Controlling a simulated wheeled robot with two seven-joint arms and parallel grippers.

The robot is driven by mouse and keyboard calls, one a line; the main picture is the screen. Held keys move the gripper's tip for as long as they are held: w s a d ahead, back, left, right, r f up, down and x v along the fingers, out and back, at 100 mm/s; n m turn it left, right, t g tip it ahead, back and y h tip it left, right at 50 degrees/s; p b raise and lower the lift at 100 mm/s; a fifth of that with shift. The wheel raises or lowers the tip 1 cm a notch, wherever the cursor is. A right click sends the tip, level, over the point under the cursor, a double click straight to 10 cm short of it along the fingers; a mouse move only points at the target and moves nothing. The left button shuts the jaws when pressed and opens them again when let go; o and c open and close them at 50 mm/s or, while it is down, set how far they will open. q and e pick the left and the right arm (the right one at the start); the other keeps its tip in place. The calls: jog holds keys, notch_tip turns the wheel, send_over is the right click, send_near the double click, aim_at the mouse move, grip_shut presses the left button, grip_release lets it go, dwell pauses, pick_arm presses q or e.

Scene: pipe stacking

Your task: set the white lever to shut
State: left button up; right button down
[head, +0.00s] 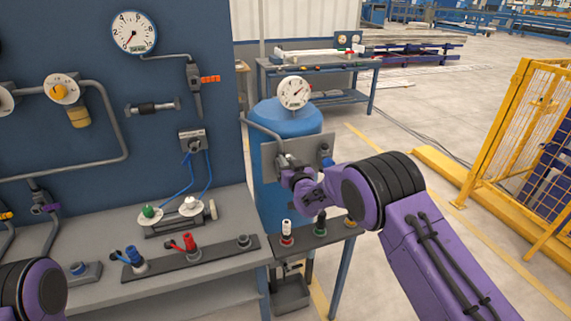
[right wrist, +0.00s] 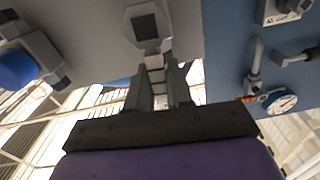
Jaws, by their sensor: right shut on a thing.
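My right gripper (head: 288,178) is at the grey plate (head: 300,153) mounted on the front of the blue tank (head: 272,115). In the right wrist view its two dark fingers (right wrist: 159,92) are shut on the white lever (right wrist: 154,66), which looks pale grey there. The lever runs up to a square grey block (right wrist: 146,24). In the head view my gripper and wrist hide the lever, and its exact angle cannot be told. My left gripper is not in view; only part of my left arm shows at the lower left.
A round gauge (head: 293,93) stands above the tank. A grey pipe (head: 262,130) runs to the plate from the left. Below stand small valves with white (head: 286,229) and green (head: 320,222) tops. The bench (head: 215,285) at left holds blue (head: 131,256) and red (head: 190,244) valves.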

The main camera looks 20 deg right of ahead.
jog(key=d+f+m+b, duration=0.5)
jog(key=m+b, duration=0.9)
jog(key=m, duration=0.3)
jog(key=shift+f, duration=0.35)
dwell(0.4)
jog(key=c, duration=1.1)
grip_release()
jog(key=s+b, duration=0.2)
jog(key=s, duration=0.8)
jog(key=shift+s+d, duration=0.2)
jog(key=shift+s, duration=0.05)
